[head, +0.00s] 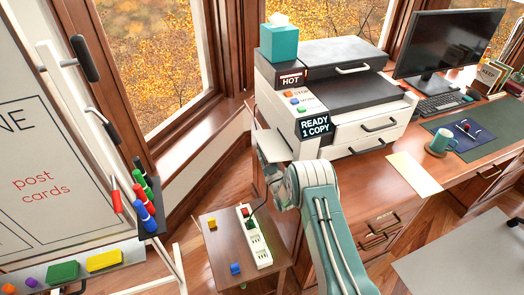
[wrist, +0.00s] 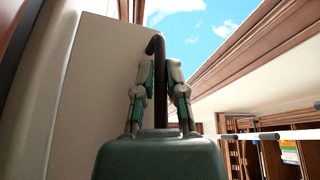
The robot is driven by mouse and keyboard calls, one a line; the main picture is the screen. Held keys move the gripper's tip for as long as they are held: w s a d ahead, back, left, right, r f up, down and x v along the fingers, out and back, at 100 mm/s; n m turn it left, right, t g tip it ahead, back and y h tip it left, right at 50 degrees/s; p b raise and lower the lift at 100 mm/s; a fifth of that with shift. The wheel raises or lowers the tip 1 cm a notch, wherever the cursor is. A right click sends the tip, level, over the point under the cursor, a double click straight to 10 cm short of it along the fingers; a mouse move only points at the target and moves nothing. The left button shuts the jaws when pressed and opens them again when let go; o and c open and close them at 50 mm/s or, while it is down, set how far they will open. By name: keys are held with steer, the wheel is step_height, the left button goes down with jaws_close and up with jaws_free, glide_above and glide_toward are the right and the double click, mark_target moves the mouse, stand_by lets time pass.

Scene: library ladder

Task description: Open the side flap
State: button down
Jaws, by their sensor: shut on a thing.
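The printer (head: 345,130) stands on the wooden desk, with its side flap (head: 270,143) at its left side. The flap looks like a pale panel jutting out from the body, tilted away from it. In the wrist view the flap (wrist: 105,75) fills the left middle as a flat beige panel. A dark, bent handle (wrist: 155,45) stands in front of it. My gripper (wrist: 163,75) has its two fingers closed around this handle from both sides. In the head view my arm reaches up to the flap, and the fingertips and handle are largely hidden.
A small wooden table (head: 215,245) with a white power strip (head: 252,236) stands low to the left of my arm. A whiteboard (head: 50,160) with a marker tray is farther left. A teal tissue box (head: 279,40) sits on the printer. A monitor (head: 448,42) and mug (head: 440,142) are at right.

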steer(key=shift+d+f, duration=0.1)
steer(key=shift+f, duration=0.5)
steer(key=c, duration=0.7)
jaws_free()
steer(key=v, duration=1.2)
